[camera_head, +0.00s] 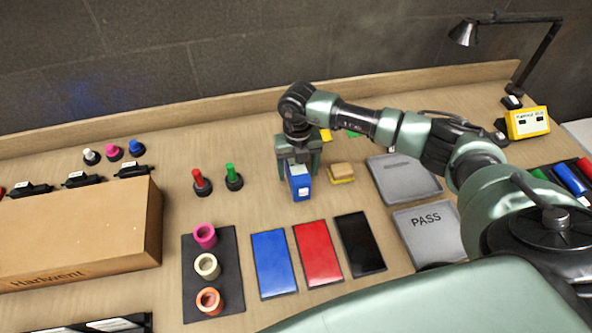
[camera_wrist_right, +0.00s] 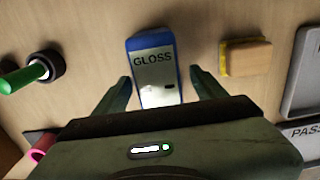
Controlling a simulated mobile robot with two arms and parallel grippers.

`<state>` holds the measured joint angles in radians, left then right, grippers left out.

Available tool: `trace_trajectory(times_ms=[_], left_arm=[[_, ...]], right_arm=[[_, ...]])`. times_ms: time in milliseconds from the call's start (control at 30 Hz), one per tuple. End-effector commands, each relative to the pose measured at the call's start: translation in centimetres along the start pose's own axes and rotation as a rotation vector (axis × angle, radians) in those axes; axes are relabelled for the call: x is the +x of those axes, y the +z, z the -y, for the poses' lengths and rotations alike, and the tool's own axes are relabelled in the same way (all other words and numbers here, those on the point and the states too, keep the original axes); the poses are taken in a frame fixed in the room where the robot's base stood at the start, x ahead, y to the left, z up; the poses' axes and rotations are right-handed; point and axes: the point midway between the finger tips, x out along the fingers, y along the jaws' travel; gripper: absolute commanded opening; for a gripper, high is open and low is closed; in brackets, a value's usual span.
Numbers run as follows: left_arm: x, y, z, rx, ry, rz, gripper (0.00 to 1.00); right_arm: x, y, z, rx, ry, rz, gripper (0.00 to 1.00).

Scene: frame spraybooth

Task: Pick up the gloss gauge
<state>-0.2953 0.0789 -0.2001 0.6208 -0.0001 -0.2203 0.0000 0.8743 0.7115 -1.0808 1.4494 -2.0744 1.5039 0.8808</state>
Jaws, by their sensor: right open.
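The gloss gauge (camera_head: 300,184) is a blue block with a pale top face, standing on the wooden bench. In the right wrist view the gauge (camera_wrist_right: 153,68) shows the word GLOSS on its face. My right gripper (camera_head: 299,163) is over the gauge from above. In the wrist view its two fingers (camera_wrist_right: 160,78) are open, one on each side of the gauge, with a gap on both sides. My left gripper is not in view.
A tan and yellow sponge block (camera_head: 341,172) lies just right of the gauge. Red (camera_head: 201,182) and green (camera_head: 233,177) handled tools stand left. Blue, red and black panels (camera_head: 360,244) lie in front. A PASS tray (camera_head: 430,236) and a cardboard box (camera_head: 80,232) flank the area.

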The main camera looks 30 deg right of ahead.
Motion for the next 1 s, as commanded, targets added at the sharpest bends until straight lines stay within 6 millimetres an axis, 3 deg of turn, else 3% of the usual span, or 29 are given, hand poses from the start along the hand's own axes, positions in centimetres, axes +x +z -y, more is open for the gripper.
trace_trajectory(times_ms=[33,200,433,467,700,1000], left_arm=[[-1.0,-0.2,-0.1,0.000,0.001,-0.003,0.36],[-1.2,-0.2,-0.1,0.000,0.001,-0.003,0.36],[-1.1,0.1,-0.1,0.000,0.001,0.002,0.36],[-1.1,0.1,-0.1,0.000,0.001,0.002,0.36],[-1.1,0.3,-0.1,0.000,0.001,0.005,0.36],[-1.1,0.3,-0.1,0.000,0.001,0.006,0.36]], right_arm=[[0.4,-0.2,-0.1,-0.001,-0.001,-0.006,0.71],[2.4,-0.1,0.0,0.000,0.000,-0.002,0.71],[2.6,0.0,0.0,-0.001,0.000,0.000,0.71],[2.6,0.0,0.0,-0.001,0.000,0.000,0.68],[2.6,0.0,0.0,-0.001,0.000,0.000,0.01],[2.4,0.1,0.0,-0.001,0.001,0.001,0.00]])
